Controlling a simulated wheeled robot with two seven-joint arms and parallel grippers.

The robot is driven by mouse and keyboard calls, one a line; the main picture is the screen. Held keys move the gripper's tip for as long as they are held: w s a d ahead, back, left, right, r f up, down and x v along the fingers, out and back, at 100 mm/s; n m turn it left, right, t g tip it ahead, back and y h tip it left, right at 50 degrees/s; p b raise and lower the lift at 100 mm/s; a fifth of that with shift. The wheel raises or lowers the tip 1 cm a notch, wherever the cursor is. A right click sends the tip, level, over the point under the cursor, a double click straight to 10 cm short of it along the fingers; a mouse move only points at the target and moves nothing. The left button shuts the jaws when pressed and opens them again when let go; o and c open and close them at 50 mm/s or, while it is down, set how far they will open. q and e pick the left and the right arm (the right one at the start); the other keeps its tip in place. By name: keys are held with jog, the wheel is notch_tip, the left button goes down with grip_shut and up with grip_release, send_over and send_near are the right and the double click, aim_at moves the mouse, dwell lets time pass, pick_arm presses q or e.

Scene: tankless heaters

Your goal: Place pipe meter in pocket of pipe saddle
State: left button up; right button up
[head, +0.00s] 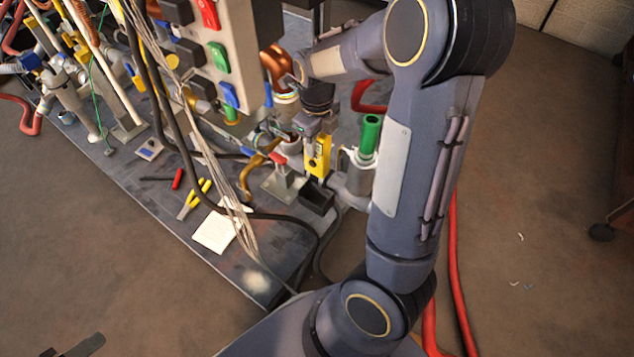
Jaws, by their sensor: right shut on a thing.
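The pipe meter (320,155) is a yellow upright tool with dark markings, near the right end of the bench. My right gripper (314,128) is shut on its upper part from above. The pipe saddle's pocket (317,198) is a small dark open-topped holder directly below the meter. The meter's lower end is at or just above the pocket's opening; I cannot tell whether it is inside. A dark piece at the bottom left edge (80,346) looks like part of my left gripper, mostly out of view.
A grey panel with coloured switches (215,50) stands left of my right gripper. A metal block with a red handle (281,180) and a green-topped pipe (370,135) flank the pocket. Cables, yellow-handled pliers (192,200) and a paper note (214,232) lie on the bench (200,185).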

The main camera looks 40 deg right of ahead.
notch_tip(320, 180, down, 15)
jog(key=b, duration=0.6)
jog(key=shift+f, duration=0.1)
jog(key=shift+f+b, duration=0.15)
jog(key=shift+b, duration=0.15)
jog(key=o, duration=1.1)
jog(key=shift+r, duration=0.2)
